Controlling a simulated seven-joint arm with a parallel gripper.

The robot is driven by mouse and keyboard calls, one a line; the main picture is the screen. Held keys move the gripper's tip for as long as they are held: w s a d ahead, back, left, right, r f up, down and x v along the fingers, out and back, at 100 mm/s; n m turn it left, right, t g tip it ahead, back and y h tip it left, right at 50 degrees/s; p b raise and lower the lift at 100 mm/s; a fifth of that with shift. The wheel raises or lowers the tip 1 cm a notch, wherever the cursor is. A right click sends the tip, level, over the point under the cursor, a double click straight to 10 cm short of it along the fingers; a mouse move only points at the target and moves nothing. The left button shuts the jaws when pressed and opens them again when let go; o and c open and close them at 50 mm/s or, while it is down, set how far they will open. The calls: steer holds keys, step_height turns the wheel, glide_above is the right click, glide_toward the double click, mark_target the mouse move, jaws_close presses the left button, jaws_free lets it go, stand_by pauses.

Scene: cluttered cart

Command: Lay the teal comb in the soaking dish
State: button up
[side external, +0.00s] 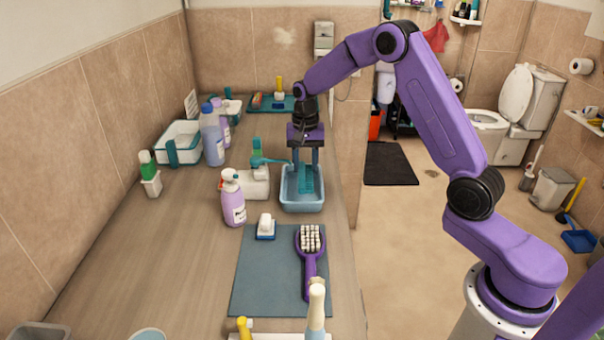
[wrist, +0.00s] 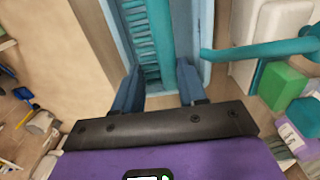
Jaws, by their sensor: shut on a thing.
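The teal comb (side external: 305,182) is between the fingers of my gripper (side external: 306,172), which is shut on it. In the wrist view the comb (wrist: 145,42) runs lengthwise away from the fingertips (wrist: 160,70), its teeth to the left. The light-blue soaking dish (side external: 302,207) stands on the counter directly below my gripper. The comb is over or within its opening; I cannot tell whether it touches the floor of the dish. The dish wall (wrist: 201,18) also shows beside the comb in the wrist view.
A white dispenser with a teal spout (side external: 257,180) stands close at the dish's left. A lilac spray bottle (side external: 232,203) and a soap bar (side external: 266,224) are near. A purple brush (side external: 309,262) lies on the grey mat (side external: 262,282) in front. The counter's right edge is close.

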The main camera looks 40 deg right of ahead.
mark_target(302, 174)
steer(key=shift+w+f, duration=0.7)
steer(key=shift+f, duration=1.6)
steer(key=shift+f, duration=0.15)
steer(key=o, duration=1.1)
